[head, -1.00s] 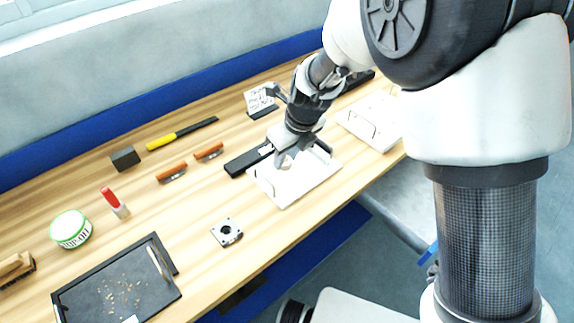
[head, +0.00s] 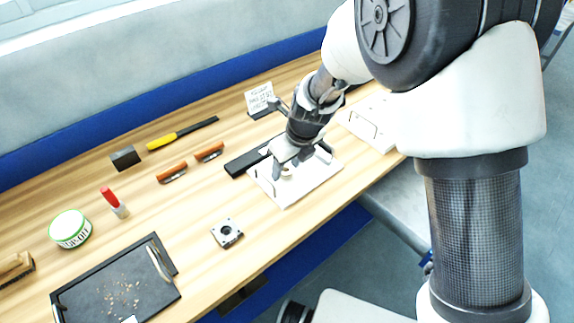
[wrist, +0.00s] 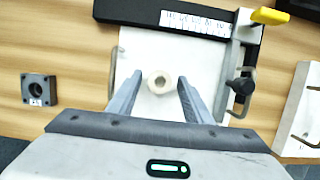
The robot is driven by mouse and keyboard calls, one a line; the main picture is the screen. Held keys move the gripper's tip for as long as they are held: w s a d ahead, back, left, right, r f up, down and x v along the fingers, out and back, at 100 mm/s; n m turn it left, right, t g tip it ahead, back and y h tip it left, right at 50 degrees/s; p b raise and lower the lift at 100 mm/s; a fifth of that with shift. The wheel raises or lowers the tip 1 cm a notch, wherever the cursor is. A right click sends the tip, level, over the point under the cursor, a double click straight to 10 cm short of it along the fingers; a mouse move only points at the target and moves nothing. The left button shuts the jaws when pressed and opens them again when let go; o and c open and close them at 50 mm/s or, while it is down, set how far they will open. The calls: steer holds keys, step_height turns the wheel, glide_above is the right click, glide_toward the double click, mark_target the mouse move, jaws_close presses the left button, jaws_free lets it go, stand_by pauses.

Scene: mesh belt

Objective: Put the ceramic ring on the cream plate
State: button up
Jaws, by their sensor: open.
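The ceramic ring (wrist: 158,82), small and off-white with a dark centre hole, lies flat on a pale plate (wrist: 140,50) with a wire handle at each side. In the head view the ring (head: 287,171) is a small pale spot, partly hidden by my gripper, and the plate (head: 291,194) lies under my gripper. My gripper (wrist: 154,80) is open, with one finger on each side of the ring and a gap to each. A second pale plate (head: 366,127) with a wire handle lies to the right; it also shows in the wrist view (wrist: 302,100). I cannot tell which plate is cream.
A square bearing block (head: 227,233) stands to the left. A dark tray (head: 75,289), orange handles (head: 172,173) and a tub (head: 71,228) lie farther left.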

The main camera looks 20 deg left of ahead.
steer(key=s+d+r+n+t+p, duration=0.1)
steer(key=d+r+n, duration=0.2)
steer(key=d+r, duration=0.45)
steer(key=s+d+r+n+p, duration=0.15)
steer(key=d+r, duration=0.35)
steer(key=r, duration=0.6)
steer(key=s+d+r+n+t+h, duration=0.1)
steer(key=s+d+r+n, duration=0.1)
steer(key=s+d+n, duration=0.2)
steer(key=s+d+r+n+t+h, duration=0.1)
steer(key=s+d+r+n, duration=0.2)
steer(key=d+n, duration=0.5)
steer(key=s+d+r+n+t+h+b, duration=0.1)
steer(key=s+d+r+n, duration=0.2)
steer(key=s+d+n, duration=0.3)
steer(key=d+n, duration=0.1)
steer(key=d, duration=0.4)
steer(key=shift+d, duration=0.2)
steer(key=shift+w+d+r, duration=0.1)
steer(key=shift+d+r, duration=0.05)
